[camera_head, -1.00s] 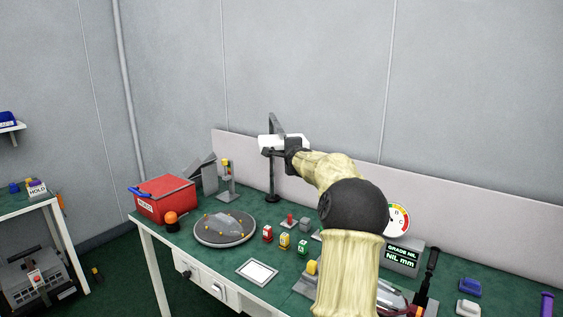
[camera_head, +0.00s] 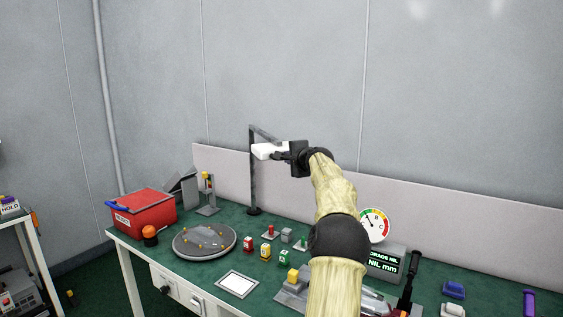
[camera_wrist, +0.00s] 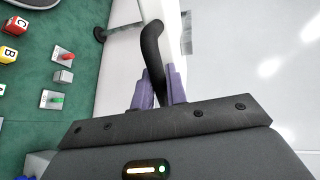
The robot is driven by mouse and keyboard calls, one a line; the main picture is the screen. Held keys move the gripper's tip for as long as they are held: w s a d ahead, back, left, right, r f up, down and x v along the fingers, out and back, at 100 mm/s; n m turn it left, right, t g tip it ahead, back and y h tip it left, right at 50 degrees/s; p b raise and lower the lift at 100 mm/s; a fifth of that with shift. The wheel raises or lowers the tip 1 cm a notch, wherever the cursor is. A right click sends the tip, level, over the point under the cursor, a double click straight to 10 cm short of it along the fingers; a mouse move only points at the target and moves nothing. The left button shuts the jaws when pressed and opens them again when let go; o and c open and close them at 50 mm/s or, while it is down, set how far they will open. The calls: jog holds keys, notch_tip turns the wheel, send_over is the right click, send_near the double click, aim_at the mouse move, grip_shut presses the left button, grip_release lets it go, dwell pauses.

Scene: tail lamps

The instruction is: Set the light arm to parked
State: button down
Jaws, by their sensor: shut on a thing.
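The light arm is a dark post (camera_head: 253,182) at the back of the green bench, with a dark boom (camera_head: 266,134) running right from its top. My gripper (camera_head: 281,154) is at the right of the head. In the wrist view its purple fingers (camera_wrist: 159,88) are shut on a black curved handle (camera_wrist: 151,42). The post's label or stops, if any, are not legible.
Below stand a red box (camera_head: 144,213), a round grey plate (camera_head: 205,241), several lettered blocks and a white-topped pad (camera_head: 237,284). A dial gauge (camera_head: 374,225) stands right of my arm. A pale back panel (camera_head: 455,227) runs behind the bench. Air around the lamp is clear.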

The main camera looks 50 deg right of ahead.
jog(key=shift+s+d+r, duration=0.1)
jog(key=shift+s+d, duration=0.1)
jog(key=shift+d, duration=0.25)
jog(key=shift+s+d+r, duration=0.1)
jog(key=shift+s+d, duration=0.05)
jog(key=shift+d, duration=0.25)
jog(key=shift+n+y, duration=0.3)
jog(key=c, duration=1.5)
grip_release()
jog(key=shift+f, duration=0.1)
jog(key=shift+b, duration=0.3)
jog(key=b+v, duration=0.7)
jog(key=v, duration=1)
jog(key=shift+s+f+b, duration=0.15)
jog(key=shift+s+b, duration=0.05)
jog(key=shift+b, duration=0.1)
